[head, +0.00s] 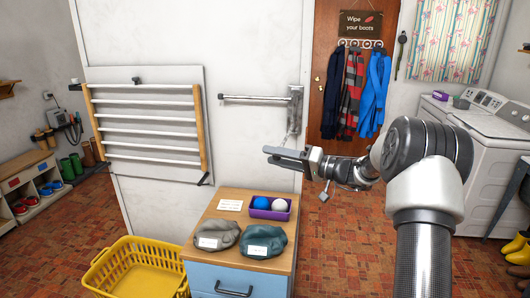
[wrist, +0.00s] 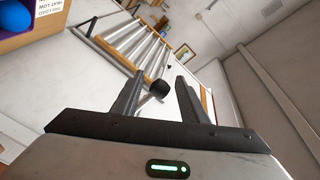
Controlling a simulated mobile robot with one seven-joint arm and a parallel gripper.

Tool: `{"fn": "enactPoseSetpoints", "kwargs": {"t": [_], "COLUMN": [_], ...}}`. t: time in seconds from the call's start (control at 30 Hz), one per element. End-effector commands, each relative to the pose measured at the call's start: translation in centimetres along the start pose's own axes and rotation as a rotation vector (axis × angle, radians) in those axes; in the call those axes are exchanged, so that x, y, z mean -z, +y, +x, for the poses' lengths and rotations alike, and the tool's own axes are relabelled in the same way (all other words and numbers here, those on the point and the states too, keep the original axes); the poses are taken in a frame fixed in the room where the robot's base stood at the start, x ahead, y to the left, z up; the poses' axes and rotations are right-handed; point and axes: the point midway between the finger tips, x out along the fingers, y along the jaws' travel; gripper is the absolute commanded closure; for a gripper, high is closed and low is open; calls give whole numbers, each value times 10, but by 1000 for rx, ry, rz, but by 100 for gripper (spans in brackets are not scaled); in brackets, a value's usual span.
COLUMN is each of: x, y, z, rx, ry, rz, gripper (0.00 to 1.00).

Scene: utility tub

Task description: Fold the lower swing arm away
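A metal wall bracket (head: 295,108) is fixed to the white wall. One slim silver swing arm (head: 255,98) with a dark tip reaches left from its upper part, along the wall. The lower swing arm is not clearly seen in the head view, where my gripper (head: 268,155) covers the space below the bracket. In the wrist view a short rod with a black knob (wrist: 158,87) shows between the fingers of my gripper (wrist: 158,82); I cannot tell which arm it belongs to. The fingers are apart and do not visibly grip it.
A wall drying rack (head: 145,128) hangs left of the bracket. Below stands a cabinet (head: 236,274) bearing a purple box (head: 270,214) with balls and two cloth bundles. A yellow basket (head: 135,272) is on the floor. Coats (head: 355,90) hang on the door at right.

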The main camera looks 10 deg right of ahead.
Motion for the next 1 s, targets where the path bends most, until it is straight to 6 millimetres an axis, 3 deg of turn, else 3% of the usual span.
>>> {"fn": "enactPoseSetpoints", "kwargs": {"t": [0.1,0.23,0.6,0.83,1.0], "x": [0,0,0,0,0], "y": [-1,-1,0,0,0], "z": [20,31,36,36,36], "rx": [1,1,0,0,0], "ry": [-1,-1,0,0,0], "rz": [1,0,1,1,0], "gripper": [60,60,60,99,100]}}
